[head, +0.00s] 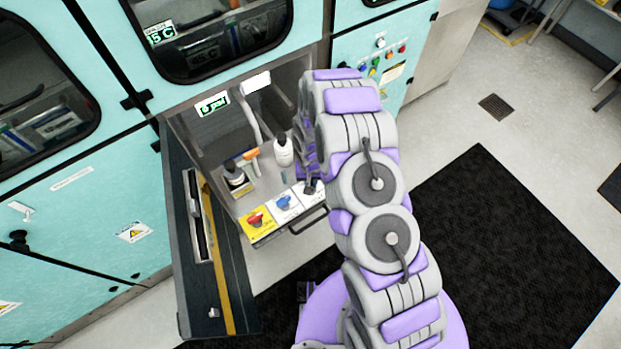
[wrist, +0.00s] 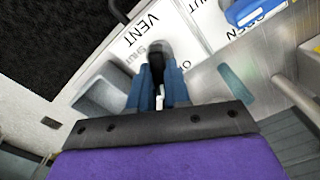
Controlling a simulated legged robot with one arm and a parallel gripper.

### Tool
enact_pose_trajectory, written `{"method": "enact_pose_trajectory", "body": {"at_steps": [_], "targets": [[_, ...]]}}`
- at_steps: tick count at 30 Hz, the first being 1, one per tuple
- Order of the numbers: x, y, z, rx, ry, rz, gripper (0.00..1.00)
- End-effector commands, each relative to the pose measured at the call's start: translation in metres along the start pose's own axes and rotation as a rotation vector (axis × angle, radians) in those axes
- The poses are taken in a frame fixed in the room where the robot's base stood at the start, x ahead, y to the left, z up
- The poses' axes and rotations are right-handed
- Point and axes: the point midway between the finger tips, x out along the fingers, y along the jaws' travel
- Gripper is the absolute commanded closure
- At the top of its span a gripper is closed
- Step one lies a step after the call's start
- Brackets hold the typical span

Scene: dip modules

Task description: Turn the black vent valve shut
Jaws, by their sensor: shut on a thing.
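The black vent valve (wrist: 157,58) stands on a white plate (wrist: 128,58) printed VENT in the wrist view. A partly hidden "shut" marking lies beside it, with the O of another word to the right. My gripper (wrist: 158,88) has its two blue fingers closed on either side of the black handle, holding it. In the head view the black valve (head: 311,187) shows at the right end of the row of valve plates, just below my wrist. My fingers are mostly hidden there by the arm. The handle's exact angle is hard to tell.
A blue valve (head: 284,200) and a red valve (head: 256,218) on a yellow plate sit left of the black one. Bottles (head: 283,150) stand behind the plates. A bar handle (head: 309,220) runs along the front. An open dark door (head: 205,240) stands at left.

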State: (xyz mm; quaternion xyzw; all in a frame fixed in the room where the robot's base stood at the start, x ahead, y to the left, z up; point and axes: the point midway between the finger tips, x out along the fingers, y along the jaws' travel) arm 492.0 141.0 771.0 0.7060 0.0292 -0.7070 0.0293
Motion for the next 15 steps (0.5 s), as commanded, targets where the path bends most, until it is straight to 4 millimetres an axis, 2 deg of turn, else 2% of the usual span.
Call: {"method": "enact_pose_trajectory", "body": {"at_steps": [15], "targets": [[-0.0003, -0.0001, 0.0009, 0.491, -0.001, 0.002, 1.0]]}}
